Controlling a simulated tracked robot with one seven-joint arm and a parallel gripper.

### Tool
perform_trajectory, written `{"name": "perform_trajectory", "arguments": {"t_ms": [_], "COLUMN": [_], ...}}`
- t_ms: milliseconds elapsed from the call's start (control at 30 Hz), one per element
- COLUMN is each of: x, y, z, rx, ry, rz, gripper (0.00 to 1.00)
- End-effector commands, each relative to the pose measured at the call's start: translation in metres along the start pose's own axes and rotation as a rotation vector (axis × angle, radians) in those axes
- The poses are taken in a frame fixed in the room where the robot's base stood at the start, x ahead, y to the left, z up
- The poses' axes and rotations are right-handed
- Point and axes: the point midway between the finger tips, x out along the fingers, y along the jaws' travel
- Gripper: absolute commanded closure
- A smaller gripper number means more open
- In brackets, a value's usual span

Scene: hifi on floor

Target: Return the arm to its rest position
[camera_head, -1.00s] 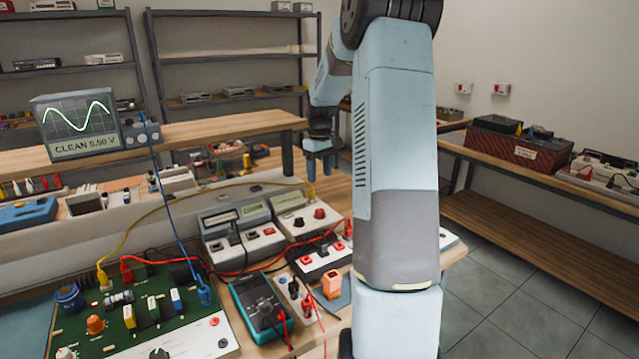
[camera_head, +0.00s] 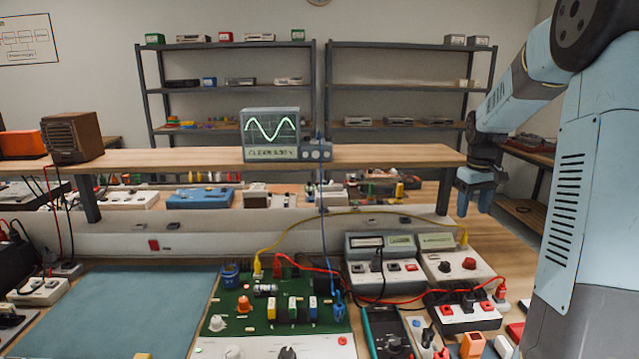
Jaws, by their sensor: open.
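My arm stands at the right side of the head view, with its upper links rising out of the top right corner. My gripper (camera_head: 476,202) hangs at the end of the arm, pointing down. Its two fingers are apart with nothing between them. It is in front of the right end of the raised wooden shelf and above the back of the workbench. It appears clear of the instruments below it. The lower part of my arm hides the right edge of the bench.
A green circuit board (camera_head: 240,305) with wires, grey meters (camera_head: 385,262) and a teal multimeter (camera_head: 388,335) crowd the bench. An oscilloscope (camera_head: 270,133) sits on the raised shelf (camera_head: 380,157). A blue mat (camera_head: 130,305) at left is mostly bare.

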Motion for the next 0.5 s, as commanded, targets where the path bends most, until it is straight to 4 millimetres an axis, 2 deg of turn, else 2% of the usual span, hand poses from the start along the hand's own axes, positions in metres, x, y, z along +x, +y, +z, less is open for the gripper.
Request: {"name": "perform_trajectory", "arguments": {"t_ms": [33,200,500], "x": [-0.013,-0.045,-0.089], "y": [-0.013,-0.052,-0.115], "z": [0.006,0.029,0.079], "rx": [0.001,0.027,0.073], "ry": [0.013,0.053,0.141], "rz": [0.015,0.048,0.086], "gripper": [0.39,0.39,0.39]}}
